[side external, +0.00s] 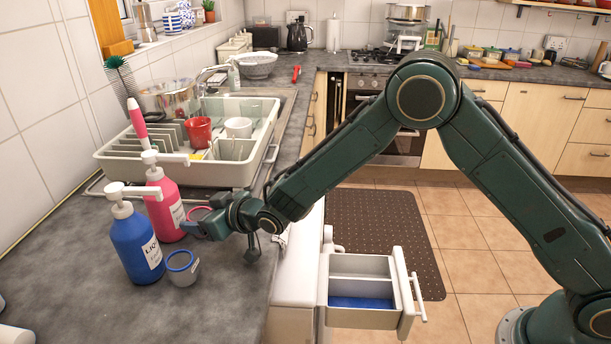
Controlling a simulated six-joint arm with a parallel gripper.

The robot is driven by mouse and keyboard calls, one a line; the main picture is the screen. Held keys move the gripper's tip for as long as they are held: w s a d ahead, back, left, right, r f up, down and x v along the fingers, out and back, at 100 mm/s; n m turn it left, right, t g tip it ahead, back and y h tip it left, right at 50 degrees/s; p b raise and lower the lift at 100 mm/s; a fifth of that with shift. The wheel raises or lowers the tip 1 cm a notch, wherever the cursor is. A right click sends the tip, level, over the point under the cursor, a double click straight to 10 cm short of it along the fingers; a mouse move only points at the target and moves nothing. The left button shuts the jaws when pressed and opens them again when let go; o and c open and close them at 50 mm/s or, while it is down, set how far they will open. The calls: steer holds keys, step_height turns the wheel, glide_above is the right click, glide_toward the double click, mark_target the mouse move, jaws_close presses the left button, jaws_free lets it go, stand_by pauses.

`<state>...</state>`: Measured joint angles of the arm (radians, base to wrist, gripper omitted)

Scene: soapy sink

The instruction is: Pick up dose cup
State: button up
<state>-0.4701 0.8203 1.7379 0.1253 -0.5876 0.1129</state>
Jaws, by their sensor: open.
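A small grey dose cup with a blue rim (183,270) stands on the dark counter, just right of the blue pump bottle (137,247). A second cup with a pink rim (196,210) is beside the pink pump bottle (168,208), partly hidden behind my gripper. My gripper (192,230) is low over the counter, pointing left. Its fingers are open, close to the pink-rimmed cup and behind the blue-rimmed one. I cannot tell whether a finger touches the pink-rimmed cup.
A dish rack (255,170) with a red cup (199,130) and a white cup (238,127) stands behind. An open drawer (362,290) with a blue-bottomed compartment juts out right of the counter edge. The counter in front is clear.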

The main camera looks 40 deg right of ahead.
steer(key=shift+w, duration=0.15)
steer(key=shift+c, duration=0.2)
steer(key=c, duration=1)
steer(key=shift+r, duration=0.1)
steer(key=shift+d+r, duration=0.1)
steer(key=shift+r, duration=0.2)
steer(key=r, duration=0.6)
steer(key=shift+s+r, duration=0.2)
steer(key=shift+r, duration=0.1)
steer(key=s+d, duration=1.3)
steer(key=d, duration=0.1)
steer(key=shift+s+f, duration=0.2)
steer(key=shift+s, duration=0.2)
steer(key=shift+f, duration=0.1)
